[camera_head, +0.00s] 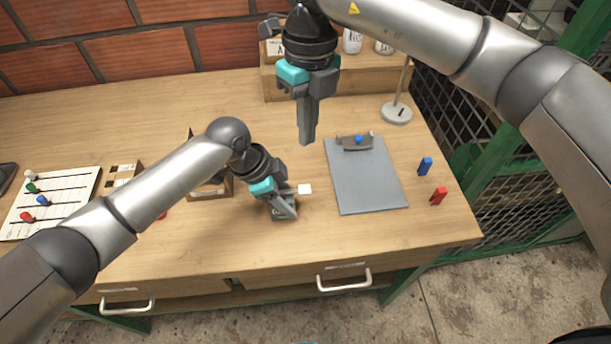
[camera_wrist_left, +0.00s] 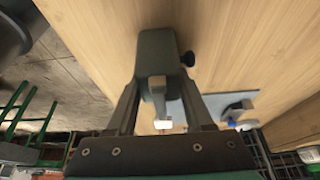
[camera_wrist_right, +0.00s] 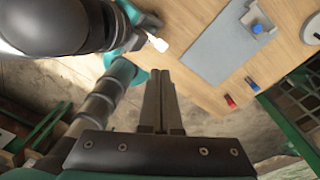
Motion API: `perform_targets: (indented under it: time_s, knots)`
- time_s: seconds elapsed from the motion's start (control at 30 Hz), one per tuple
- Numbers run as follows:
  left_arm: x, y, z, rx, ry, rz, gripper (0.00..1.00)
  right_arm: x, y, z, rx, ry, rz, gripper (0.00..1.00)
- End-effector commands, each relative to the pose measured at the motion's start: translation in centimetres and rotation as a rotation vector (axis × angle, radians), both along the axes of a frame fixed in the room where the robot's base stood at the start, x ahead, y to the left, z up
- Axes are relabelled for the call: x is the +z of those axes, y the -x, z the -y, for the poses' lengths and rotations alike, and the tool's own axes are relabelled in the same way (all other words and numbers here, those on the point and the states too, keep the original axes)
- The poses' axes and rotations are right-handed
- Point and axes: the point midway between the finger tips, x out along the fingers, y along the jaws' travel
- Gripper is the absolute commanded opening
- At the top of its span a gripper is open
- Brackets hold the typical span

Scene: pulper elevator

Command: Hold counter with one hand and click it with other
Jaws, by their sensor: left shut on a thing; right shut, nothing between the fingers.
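The counter (camera_wrist_left: 156,56) is a small grey-green body with a pale lever and a dark side knob. My left gripper (camera_wrist_left: 158,95) is shut on it, one finger on each side. In the head view the counter (camera_head: 284,211) is low over the table, left of the clipboard, partly hidden by my left gripper (camera_head: 285,205); I cannot tell whether it touches the table. Its white lever end (camera_head: 305,189) sticks out to the right. My right gripper (camera_head: 307,140) is shut and empty, pointing down, above and apart from the counter. It also shows in the right wrist view (camera_wrist_right: 159,75).
A grey clipboard (camera_head: 368,185) lies right of the counter. A blue peg (camera_head: 425,166) and a red peg (camera_head: 438,196) stand beyond it. A slider board (camera_head: 60,215) is at the left. A wooden shelf (camera_head: 270,80) and a stand base (camera_head: 397,113) are at the back.

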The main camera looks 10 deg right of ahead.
Motion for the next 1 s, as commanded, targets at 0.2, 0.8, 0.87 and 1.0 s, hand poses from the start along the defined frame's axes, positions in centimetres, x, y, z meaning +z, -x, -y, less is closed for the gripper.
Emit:
perform_targets:
  time_s: [0.2, 0.8, 0.87, 1.0]
  knots:
    - [0.0, 0.0, 0.0, 0.000, 0.001, 0.001, 0.00, 0.8, 0.3, -0.2, -0.287, 0.033, 0.036, 0.00]
    - [0.0, 0.0, 0.0, 0.000, 0.001, 0.000, 0.00, 1.3, 0.6, -0.4, -0.541, 0.049, 0.067, 0.00]
    - [0.0, 0.0, 0.0, 0.000, 0.001, 0.001, 0.00, 1.3, 0.6, -0.4, -0.541, 0.049, 0.067, 0.00]
    - [0.0, 0.0, 0.0, 0.000, 0.001, 0.000, 0.00, 1.0, 0.6, -0.4, -0.541, 0.050, 0.067, 0.00]
